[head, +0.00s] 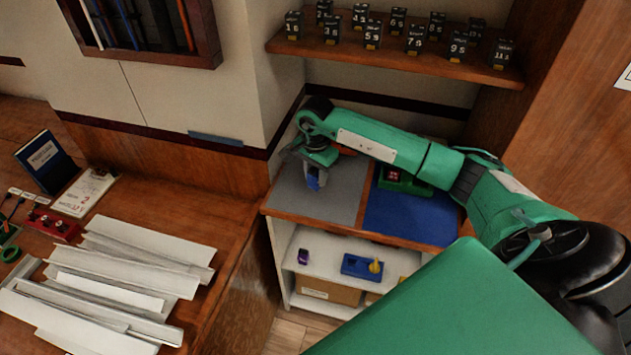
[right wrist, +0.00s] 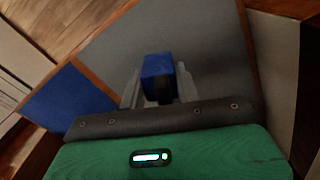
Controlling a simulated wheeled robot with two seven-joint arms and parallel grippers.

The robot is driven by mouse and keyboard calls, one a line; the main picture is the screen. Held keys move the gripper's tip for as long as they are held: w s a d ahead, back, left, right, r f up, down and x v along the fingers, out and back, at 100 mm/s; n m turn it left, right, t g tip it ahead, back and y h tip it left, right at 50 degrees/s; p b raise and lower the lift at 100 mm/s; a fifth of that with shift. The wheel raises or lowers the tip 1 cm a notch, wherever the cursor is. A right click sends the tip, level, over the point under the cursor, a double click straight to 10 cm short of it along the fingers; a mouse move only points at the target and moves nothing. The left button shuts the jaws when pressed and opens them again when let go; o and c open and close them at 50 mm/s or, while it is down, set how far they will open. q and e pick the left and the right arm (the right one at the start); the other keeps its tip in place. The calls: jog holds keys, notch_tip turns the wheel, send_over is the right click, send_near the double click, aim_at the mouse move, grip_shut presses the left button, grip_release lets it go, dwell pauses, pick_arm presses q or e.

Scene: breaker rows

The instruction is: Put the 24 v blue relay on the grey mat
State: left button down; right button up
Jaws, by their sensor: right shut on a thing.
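A blue relay (head: 314,180) is between the fingers of my right gripper (head: 312,172), over the grey mat (head: 335,205). In the right wrist view the blue relay (right wrist: 157,70) sits between the two grey fingers (right wrist: 160,85), with the grey mat (right wrist: 205,40) behind it. I cannot tell whether the relay touches the mat. Its label is not readable. My left gripper is not in view.
A blue mat (head: 410,217) lies right of the grey mat, with a green holder (head: 402,184) on it. A shelf (head: 390,58) with several black breakers is above. A lower shelf holds a blue tray (head: 361,267) and a purple item (head: 303,256). White strips (head: 125,275) cover the left bench.

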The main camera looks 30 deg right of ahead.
aim_at(316, 186)
notch_tip(316, 186, down, 4)
jog(key=shift+s+r+p, duration=0.1)
jog(key=shift+r+p, duration=0.05)
jog(key=shift+p, duration=0.4)
jog(key=shift+f, duration=0.4)
jog(key=shift+f, duration=0.1)
jog(key=shift+f, duration=0.15)
jog(key=o, duration=1)
